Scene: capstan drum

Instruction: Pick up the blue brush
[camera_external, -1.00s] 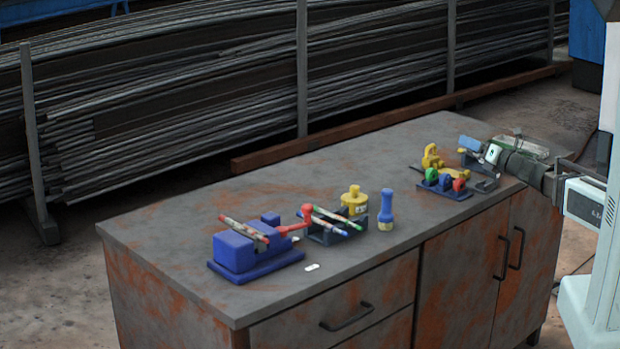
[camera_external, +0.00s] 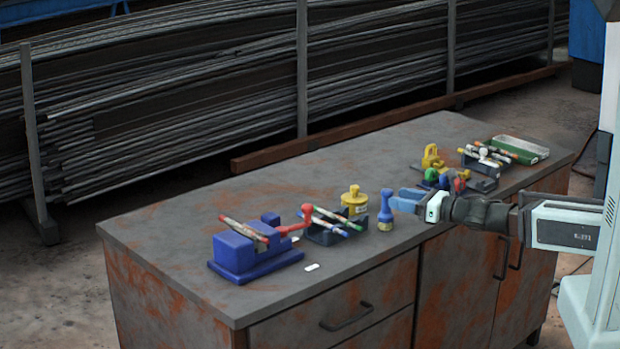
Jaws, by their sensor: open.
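The blue brush (camera_external: 385,211) stands upright on the workbench near its front edge, with a blue handle on top and a yellow lower part. My gripper (camera_external: 399,202) comes in low from the right, roughly level. Its blue fingers end just right of the brush's handle. The gripper is open and holds nothing. The gap between its fingers is hard to see from here, and I cannot tell whether a fingertip touches the brush.
A dark holder with pens (camera_external: 326,228) and a blue vise (camera_external: 255,250) are left. A tool rack (camera_external: 446,181) and a green tray (camera_external: 519,149) are at the right. Bare bench lies behind.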

